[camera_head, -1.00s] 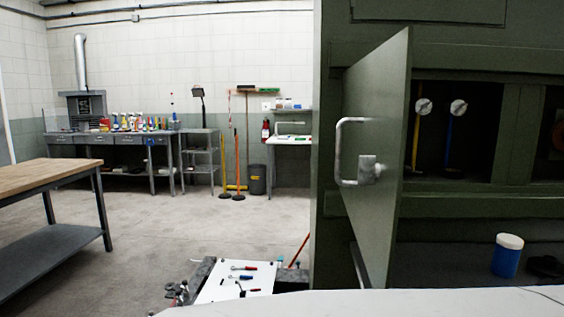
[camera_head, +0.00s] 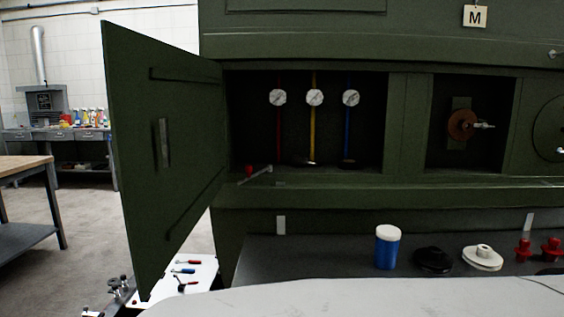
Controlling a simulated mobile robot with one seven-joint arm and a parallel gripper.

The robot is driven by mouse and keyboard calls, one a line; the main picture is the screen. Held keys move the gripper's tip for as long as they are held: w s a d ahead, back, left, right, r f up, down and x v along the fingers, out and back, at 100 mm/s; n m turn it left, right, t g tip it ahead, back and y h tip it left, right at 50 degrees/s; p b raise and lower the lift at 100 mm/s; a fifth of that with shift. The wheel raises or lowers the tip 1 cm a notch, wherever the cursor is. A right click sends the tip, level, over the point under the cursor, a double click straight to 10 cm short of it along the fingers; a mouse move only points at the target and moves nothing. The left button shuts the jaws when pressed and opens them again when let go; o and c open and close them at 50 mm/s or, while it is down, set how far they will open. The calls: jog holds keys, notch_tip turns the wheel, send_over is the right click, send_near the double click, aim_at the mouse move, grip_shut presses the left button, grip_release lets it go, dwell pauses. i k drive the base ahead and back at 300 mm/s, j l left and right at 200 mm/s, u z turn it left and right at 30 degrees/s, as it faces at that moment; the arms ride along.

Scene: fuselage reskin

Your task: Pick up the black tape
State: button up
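A low round black item (camera_head: 433,260), which looks like the black tape, lies on the dark shelf (camera_head: 330,255) below the green panel. It sits between a blue jar with a white lid (camera_head: 387,247) and a white roll (camera_head: 482,257). Its lower edge is close to the pale surface in the foreground. Another dark item (camera_head: 550,272) shows only partly at the right edge, and I cannot tell what it is. My gripper is not in view.
A green hinged door (camera_head: 165,150) stands open at the left of a recess with several gauges (camera_head: 315,98). Red knobbed parts (camera_head: 551,249) stand on the shelf at right. A white board with tools (camera_head: 190,275) is low at left. Floor is open beyond.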

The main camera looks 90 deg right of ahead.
aim_at(343, 164)
jog(key=k+z, duration=0.15)
jog(key=z, duration=0.2)
jog(key=k+l+z, duration=0.1)
jog(key=z, duration=0.25)
jog(key=k+l+z, duration=0.1)
jog(key=z, duration=0.65)
jog(key=k+l+z, duration=0.15)
jog(key=z, duration=0.3)
jog(key=l+z, duration=0.1)
jog(key=z, duration=0.35)
